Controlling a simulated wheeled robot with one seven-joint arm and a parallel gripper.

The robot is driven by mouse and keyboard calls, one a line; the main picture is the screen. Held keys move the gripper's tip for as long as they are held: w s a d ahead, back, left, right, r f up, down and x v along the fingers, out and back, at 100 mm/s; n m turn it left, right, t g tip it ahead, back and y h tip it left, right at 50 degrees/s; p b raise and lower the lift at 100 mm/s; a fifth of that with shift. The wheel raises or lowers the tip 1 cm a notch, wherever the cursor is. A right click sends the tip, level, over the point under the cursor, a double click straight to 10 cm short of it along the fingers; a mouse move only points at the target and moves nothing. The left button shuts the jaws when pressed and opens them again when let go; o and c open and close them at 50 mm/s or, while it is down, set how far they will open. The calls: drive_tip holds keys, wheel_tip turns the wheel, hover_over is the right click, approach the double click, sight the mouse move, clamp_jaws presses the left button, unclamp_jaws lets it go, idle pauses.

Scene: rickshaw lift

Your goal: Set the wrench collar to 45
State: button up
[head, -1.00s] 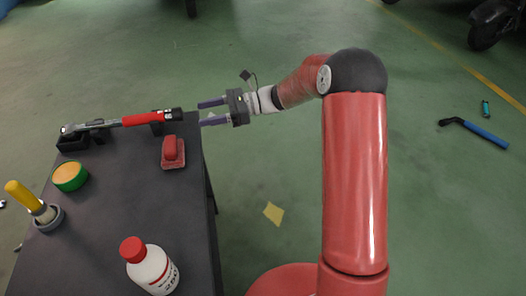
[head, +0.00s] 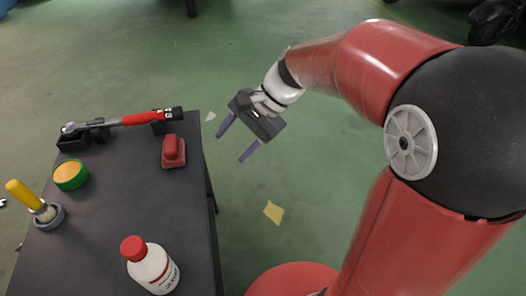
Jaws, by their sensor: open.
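The wrench (head: 125,121) has a red grip and a metal head at its left end. It lies across black supports at the far side of the dark table (head: 120,215). Its black collar (head: 170,114) is at the right end, near the table's right edge. The setting on it is too small to read. My gripper (head: 232,144) is open and empty, off the table to the right of the wrench and apart from it. Its two purple fingers point down and to the left.
A red block-like item (head: 173,151) sits near the table's right edge. A green tin (head: 70,175), a yellow-handled brush (head: 32,202) and a white bottle with a red cap (head: 152,266) stand on the table. A yellow scrap (head: 273,212) lies on open green floor.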

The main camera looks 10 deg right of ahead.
drive_tip(key=s+d+r+n+t+h, duration=0.1)
drive_tip(key=s+d+n+h, duration=0.2)
drive_tip(key=s+d, duration=0.2)
drive_tip(key=shift+s+t, duration=0.4)
